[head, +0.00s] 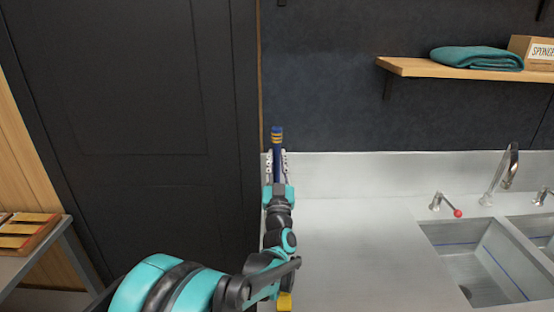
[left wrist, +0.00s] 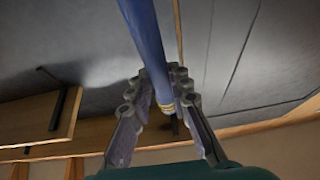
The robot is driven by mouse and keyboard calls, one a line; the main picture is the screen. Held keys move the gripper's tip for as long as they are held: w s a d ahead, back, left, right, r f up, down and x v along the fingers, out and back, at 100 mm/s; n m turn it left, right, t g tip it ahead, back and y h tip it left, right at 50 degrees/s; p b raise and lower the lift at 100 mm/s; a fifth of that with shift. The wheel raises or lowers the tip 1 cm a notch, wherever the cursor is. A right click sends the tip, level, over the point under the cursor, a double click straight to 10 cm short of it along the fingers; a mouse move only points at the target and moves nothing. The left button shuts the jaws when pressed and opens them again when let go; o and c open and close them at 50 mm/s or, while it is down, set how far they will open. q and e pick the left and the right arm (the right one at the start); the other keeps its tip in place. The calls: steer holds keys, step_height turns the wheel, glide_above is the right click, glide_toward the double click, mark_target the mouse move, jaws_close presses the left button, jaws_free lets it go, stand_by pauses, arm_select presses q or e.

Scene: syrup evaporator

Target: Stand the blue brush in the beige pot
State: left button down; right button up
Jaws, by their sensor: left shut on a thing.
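The blue brush (head: 277,147) is a blue stick with yellow bands near its top end, held roughly upright. My left gripper (head: 276,165) is shut on it, above or in front of the left end of the steel counter. In the left wrist view, the blue brush (left wrist: 145,35) runs between the fingers of my left gripper (left wrist: 160,95), with its yellow bands near the fingers. The brush's other end is hidden in the head view. The beige pot does not show in either view. My right gripper is out of view.
The steel counter (head: 360,240) is clear left of the sink (head: 480,262). A red-tipped tap lever (head: 457,213) and a faucet (head: 500,170) stand behind the sink. A wooden shelf (head: 410,67) holds a folded teal cloth (head: 475,58) and a sponge box (head: 535,48).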

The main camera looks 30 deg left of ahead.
arm_select(q)
steer(key=shift+f, duration=0.1)
steer(key=c, duration=1.3)
jaws_free()
steer(key=shift+s, duration=0.1)
steer(key=v, duration=1.2)
